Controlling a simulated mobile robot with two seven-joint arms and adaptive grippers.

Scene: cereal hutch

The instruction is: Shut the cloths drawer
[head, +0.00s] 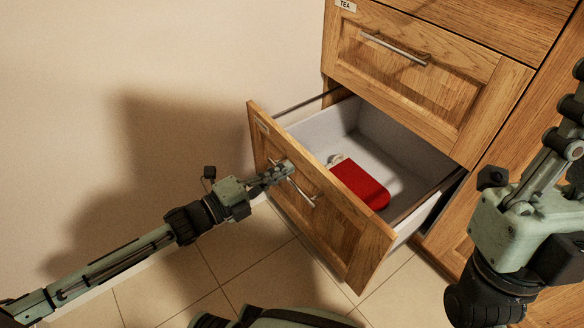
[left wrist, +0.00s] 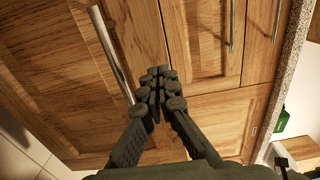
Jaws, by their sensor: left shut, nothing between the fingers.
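The open lower drawer (head: 350,238) has a wooden front, a grey-white inside and a small label too small to read. It stands well out from the cabinet. A red folded-looking item (head: 360,184) lies in it. My left gripper (head: 284,170) is shut and empty at the front face of this drawer, by the upper left end of its bar handle (head: 306,197). I cannot tell whether it touches. The left wrist view shows the closed fingers (left wrist: 160,82) beside a bar handle (left wrist: 110,52) on wood. My right gripper (head: 565,125) is at the right edge, partly cut off.
The drawer above, labelled TEA (head: 400,65), is closed and has its own bar handle. Wooden cabinet fronts continue on the right, near my right arm. Tiled floor (head: 240,270) lies below, and a bare wall (head: 180,60) is on the left.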

